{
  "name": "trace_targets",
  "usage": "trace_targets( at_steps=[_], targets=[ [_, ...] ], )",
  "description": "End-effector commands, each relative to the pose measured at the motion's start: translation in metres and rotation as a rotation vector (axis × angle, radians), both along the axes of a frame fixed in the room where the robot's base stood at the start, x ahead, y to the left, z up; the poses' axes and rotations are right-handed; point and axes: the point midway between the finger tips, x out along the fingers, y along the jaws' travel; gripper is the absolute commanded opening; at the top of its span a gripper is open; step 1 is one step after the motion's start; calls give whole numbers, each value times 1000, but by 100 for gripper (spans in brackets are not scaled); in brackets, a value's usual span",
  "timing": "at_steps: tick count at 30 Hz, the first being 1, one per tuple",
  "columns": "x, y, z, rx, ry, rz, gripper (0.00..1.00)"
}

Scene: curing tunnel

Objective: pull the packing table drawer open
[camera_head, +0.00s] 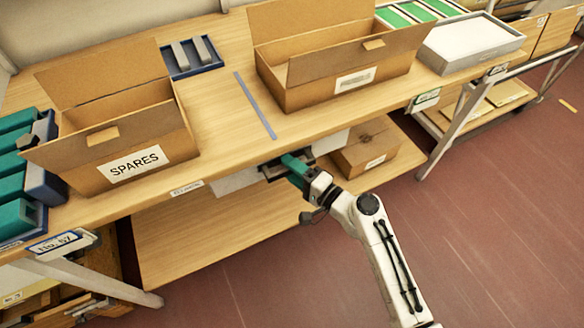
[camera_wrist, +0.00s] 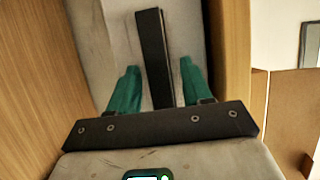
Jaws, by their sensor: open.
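The packing table (camera_head: 225,115) has a light wood top. Its drawer has a pale grey front (camera_head: 232,180) just under the top's front edge; no open drawer interior shows. In the wrist view the drawer front (camera_wrist: 105,40) fills the middle and carries a long black bar handle (camera_wrist: 152,50). My gripper (camera_head: 287,162) is at the drawer front, hiding part of it and of the handle. In the wrist view my gripper (camera_wrist: 158,70) is open, its two green fingers on either side of the handle, with visible gaps on both sides.
An open carton marked SPARES (camera_head: 135,165) and another open carton (camera_head: 345,85) stand on the table. A closed box (camera_head: 366,148) sits on the lower shelf (camera_head: 190,245), right of my gripper. A slanted table leg (camera_head: 447,130) stands at right. The red floor in front is clear.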

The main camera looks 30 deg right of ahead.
Motion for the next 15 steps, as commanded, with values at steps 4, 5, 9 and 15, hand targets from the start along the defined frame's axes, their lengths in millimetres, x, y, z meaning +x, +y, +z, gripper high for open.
trace_targets(
  at_steps=[4, 5, 9, 15],
  targets=[
    [0, 0, 0, 0, 0, 0, 49],
    [0, 0, 0, 0, 0, 0, 46],
    [0, 0, 0, 0, 0, 0, 33],
    [-1, 0, 0, 0, 0, 0, 14]
  ],
)
